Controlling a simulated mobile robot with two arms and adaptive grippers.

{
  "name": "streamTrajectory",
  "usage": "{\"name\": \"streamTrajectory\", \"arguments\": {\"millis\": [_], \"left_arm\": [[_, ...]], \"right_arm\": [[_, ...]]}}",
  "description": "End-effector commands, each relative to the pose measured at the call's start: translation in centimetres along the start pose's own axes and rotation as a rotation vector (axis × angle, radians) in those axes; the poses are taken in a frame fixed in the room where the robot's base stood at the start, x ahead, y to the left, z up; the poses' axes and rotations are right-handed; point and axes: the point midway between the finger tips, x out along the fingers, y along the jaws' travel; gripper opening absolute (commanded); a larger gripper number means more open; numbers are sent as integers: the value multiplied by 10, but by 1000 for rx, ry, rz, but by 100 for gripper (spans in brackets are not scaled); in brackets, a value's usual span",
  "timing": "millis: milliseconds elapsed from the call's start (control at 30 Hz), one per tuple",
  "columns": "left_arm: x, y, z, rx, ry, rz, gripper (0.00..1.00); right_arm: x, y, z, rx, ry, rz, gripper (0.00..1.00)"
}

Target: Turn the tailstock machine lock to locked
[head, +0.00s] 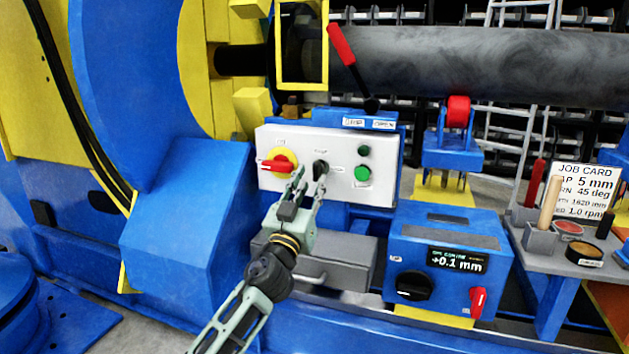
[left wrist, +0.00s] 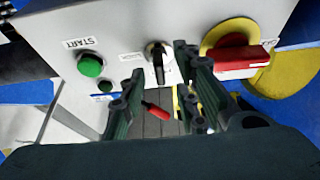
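A white control panel (head: 335,150) carries a red rotary handle on a yellow disc (head: 280,162), a black selector knob (head: 320,170) and two green buttons. The small labels by the knob are too blurred to read, so I cannot tell which control is the machine lock. My left gripper (head: 309,183) is in front of the panel, by the black knob. In the left wrist view my left gripper (left wrist: 159,66) is open, and the black knob (left wrist: 158,58) shows between its fingertips. Contact cannot be told. The red handle (left wrist: 240,58) is beside the right finger. My right gripper is out of view.
A red lever (head: 342,46) rises above the panel. A blue box (head: 449,240) with a display, a black knob and a red switch stands to the right. A grey drawer (head: 335,262) is below the panel. A small bench (head: 575,268) holds tools and a job card.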

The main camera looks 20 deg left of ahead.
Motion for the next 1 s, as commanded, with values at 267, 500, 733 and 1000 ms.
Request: {"name": "streamTrajectory", "arguments": {"millis": [267,500,733,1000], "left_arm": [[27,0,1,1,0,1,29],[30,1,0,-1,0,2,29],[30,1,0,0,0,2,17],[30,1,0,0,0,2,0]], "right_arm": [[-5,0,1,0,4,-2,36],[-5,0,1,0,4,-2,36],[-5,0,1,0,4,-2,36],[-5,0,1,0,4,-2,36]]}}
